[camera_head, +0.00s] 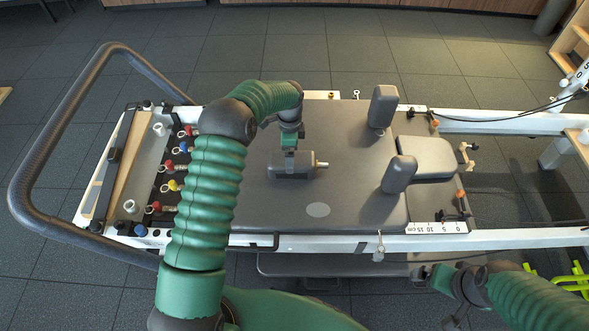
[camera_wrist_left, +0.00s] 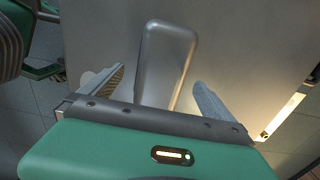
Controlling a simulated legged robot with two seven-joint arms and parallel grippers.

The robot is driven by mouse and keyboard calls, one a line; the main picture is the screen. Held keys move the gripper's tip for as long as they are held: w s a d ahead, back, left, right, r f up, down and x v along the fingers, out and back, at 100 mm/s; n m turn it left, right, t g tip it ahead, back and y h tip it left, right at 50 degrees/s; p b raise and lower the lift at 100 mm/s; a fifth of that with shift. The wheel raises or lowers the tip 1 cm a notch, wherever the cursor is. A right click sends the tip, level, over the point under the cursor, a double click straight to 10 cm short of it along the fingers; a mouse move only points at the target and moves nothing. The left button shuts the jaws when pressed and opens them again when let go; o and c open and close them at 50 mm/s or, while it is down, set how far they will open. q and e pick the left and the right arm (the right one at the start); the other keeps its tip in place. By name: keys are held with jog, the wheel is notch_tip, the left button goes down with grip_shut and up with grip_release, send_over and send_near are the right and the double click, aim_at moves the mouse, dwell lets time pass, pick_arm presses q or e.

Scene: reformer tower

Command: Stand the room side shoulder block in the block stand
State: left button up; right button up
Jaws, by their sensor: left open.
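A dark grey padded block (camera_head: 292,172) with a metal pin at its right end lies on the carriage (camera_head: 345,140). My left gripper (camera_head: 289,150) is directly above it. In the left wrist view the rounded grey block (camera_wrist_left: 166,55) shows ahead, between the spread fingers of my open left gripper (camera_wrist_left: 158,78); contact is not clear. Two more padded shoulder blocks, a far one (camera_head: 382,107) and a near one (camera_head: 399,174), stand upright beside the headrest (camera_head: 425,157). My right gripper (camera_head: 450,290) is low at the right; its fingers are unclear. I cannot identify a block stand.
A dark curved bar (camera_head: 35,165) rises around the left end. Springs with coloured knobs (camera_head: 172,187) lie left of the carriage. White rails (camera_head: 500,237) run right. A bright green rack (camera_head: 572,280) stands at the lower right. Bare carriage surface surrounds the lying block.

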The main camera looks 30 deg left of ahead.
aim_at(298, 166)
pick_arm(q)
jog(key=shift+a+f, duration=0.15)
jog(key=shift+f, duration=0.45)
jog(key=shift+a+f, duration=0.15)
jog(key=shift+f, duration=0.4)
jog(key=f+b, duration=0.2)
jog(key=f, duration=0.1)
jog(key=d+f+b, duration=0.1)
jog(key=shift+w+d+f, duration=0.1)
jog(key=shift+w+f, duration=0.25)
jog(key=shift+r, duration=0.1)
pick_arm(e)
notch_tip(298, 166, down, 3)
jog(key=shift+a+f, duration=0.1)
jog(key=shift+a, duration=0.05)
pick_arm(q)
jog(key=c, duration=2.1)
